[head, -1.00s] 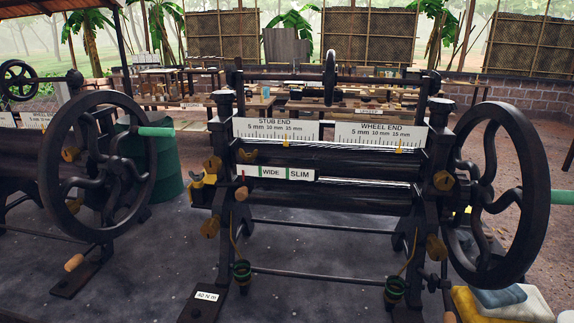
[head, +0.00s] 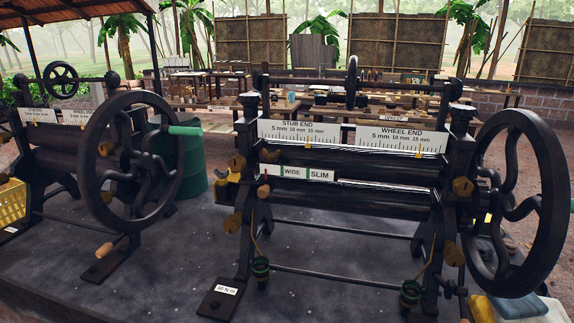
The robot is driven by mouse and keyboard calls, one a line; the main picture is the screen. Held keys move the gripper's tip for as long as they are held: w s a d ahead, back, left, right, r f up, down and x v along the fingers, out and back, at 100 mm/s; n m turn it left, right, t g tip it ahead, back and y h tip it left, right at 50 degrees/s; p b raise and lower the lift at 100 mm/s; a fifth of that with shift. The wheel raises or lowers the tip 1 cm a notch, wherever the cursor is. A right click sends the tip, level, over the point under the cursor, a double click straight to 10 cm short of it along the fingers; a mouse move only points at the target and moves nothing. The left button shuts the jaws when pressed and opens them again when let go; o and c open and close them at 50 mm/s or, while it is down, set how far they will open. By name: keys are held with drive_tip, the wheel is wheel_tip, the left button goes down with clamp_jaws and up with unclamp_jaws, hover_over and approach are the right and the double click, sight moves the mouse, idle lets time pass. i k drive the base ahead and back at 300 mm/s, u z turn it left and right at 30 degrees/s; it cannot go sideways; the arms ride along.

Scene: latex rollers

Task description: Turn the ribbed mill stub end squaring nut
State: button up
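The near mill (head: 350,185) stands right of centre, with dark rollers between two posts. Whether its rollers are ribbed is too dark to tell. A white STUB END scale (head: 298,131) is at its left and a WHEEL END scale (head: 400,138) at its right. I cannot tell which is the squaring nut. My gripper is not in view.
A second mill (head: 60,150) with a large handwheel (head: 127,148) stands at the left, near a green barrel (head: 190,165) and a yellow crate (head: 12,203). The near mill's wheel (head: 520,205) fills the right. Folded cloths (head: 510,306) lie below it. Dark floor between the mills is clear.

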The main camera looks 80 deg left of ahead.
sight(238, 163)
drive_tip(key=k, duration=1.35)
drive_tip(key=u, duration=0.9)
